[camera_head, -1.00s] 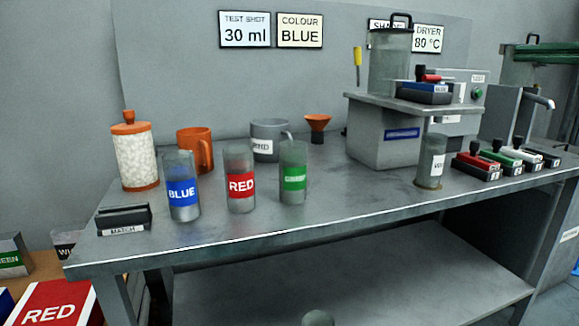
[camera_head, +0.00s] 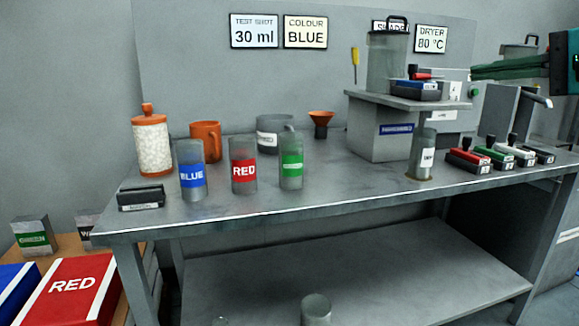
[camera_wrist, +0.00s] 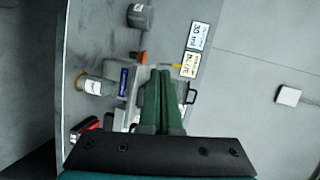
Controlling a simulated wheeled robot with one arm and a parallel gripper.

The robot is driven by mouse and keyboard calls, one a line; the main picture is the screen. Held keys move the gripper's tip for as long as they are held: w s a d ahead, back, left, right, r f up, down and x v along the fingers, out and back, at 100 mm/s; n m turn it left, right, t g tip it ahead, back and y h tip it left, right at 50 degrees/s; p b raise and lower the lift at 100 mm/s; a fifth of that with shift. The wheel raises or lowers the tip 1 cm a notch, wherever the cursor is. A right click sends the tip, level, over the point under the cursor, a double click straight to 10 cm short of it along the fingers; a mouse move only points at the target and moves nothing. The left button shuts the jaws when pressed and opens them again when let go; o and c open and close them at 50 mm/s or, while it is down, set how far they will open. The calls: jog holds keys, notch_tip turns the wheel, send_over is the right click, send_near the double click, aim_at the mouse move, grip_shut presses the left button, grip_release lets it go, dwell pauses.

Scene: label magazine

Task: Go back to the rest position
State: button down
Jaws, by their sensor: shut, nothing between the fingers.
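My gripper (camera_head: 473,73) reaches in from the right edge of the head view, its green fingers pointing left, in front of the machines at the back right of the bench. In the wrist view, my gripper (camera_wrist: 161,73) shows its two green fingers pressed together with nothing between them. It is in the air and appears clear of the bench (camera_head: 330,190). No object is held.
On the bench stand cups labelled blue (camera_head: 192,176), red (camera_head: 244,172) and green (camera_head: 291,170), an orange mug (camera_head: 205,140), a pellet jar (camera_head: 152,147), a clear cup (camera_head: 422,155), a grey stand (camera_head: 380,140) and several stamps (camera_head: 468,159). Boxes (camera_head: 75,290) sit lower left.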

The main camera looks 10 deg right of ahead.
jog(key=w+a+f+n+g, duration=0.25)
jog(key=a+f, duration=0.35)
jog(key=a, duration=0.3)
jog(key=w+a+f+n+g, duration=0.1)
jog(key=a+f+n+g, duration=0.15)
jog(key=a+f, duration=0.5)
jog(key=s+a+f+n+g, duration=0.3)
jog(key=s+a+f+g, duration=0.15)
jog(key=a+f, duration=0.65)
jog(key=s+d+f+n+g+h, duration=0.1)
jog(key=s+f+n+g+h, duration=0.1)
jog(key=s+f, duration=0.8)
jog(key=s+d+f+n+g+h, duration=0.1)
jog(key=s+f+g+h, duration=0.3)
jog(key=s+f, duration=0.6)
notch_tip(320, 180, down, 4)
jog(key=shift+d+f+n+g, duration=0.2)
jog(key=shift+n+g, duration=0.25)
jog(key=shift+n, duration=0.25)
